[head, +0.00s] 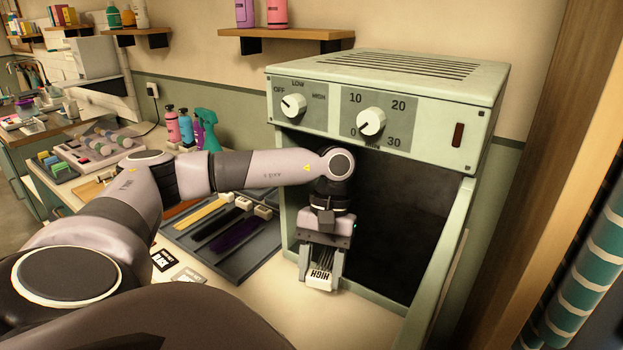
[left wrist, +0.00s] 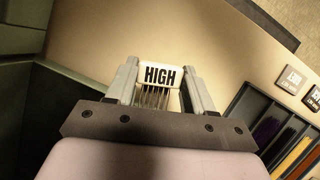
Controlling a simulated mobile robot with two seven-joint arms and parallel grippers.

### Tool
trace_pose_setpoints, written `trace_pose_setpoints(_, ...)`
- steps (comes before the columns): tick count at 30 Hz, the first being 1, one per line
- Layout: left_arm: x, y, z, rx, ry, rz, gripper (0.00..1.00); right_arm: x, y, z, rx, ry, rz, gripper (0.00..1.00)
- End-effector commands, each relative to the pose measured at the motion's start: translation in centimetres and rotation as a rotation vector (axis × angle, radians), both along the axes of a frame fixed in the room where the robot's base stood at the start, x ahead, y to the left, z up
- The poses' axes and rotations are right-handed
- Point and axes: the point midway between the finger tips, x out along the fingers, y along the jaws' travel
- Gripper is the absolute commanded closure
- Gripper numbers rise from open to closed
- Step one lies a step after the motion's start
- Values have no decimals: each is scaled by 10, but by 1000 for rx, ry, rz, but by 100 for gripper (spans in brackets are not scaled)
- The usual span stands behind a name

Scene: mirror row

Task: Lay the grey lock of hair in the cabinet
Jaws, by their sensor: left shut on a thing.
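The cabinet (head: 483,90) is a pale green box with an OFF/LOW/HIGH knob, a 0 to 30 knob and a dark open interior. My left gripper (head: 320,278) is at the left front of the opening, pointing down. It is shut on the grey lock of hair (left wrist: 152,98), whose white end tag (head: 320,277) reads HIGH. The tag also shows between the fingers in the left wrist view (left wrist: 160,74). Most of the strands are hidden behind the gripper body. My right gripper is not in view.
A dark tray (head: 262,250) left of the cabinet holds yellow, black and purple locks. Small printed cards (head: 188,275) lie in front of it. Several bottles (head: 185,128) stand behind. A pale green panel (head: 440,280) edges the opening's right side. The counter in front is clear.

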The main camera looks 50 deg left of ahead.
Motion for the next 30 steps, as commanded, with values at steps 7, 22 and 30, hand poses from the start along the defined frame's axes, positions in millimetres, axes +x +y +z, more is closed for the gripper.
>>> trace_pose_setpoints(7,24,7,-4,-1,-1,0,79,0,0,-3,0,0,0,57)
trace_pose_setpoints(22,72,22,-8,0,0,1,79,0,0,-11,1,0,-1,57)
trace_pose_setpoints(30,98,30,-10,-1,-1,2,79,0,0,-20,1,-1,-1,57)
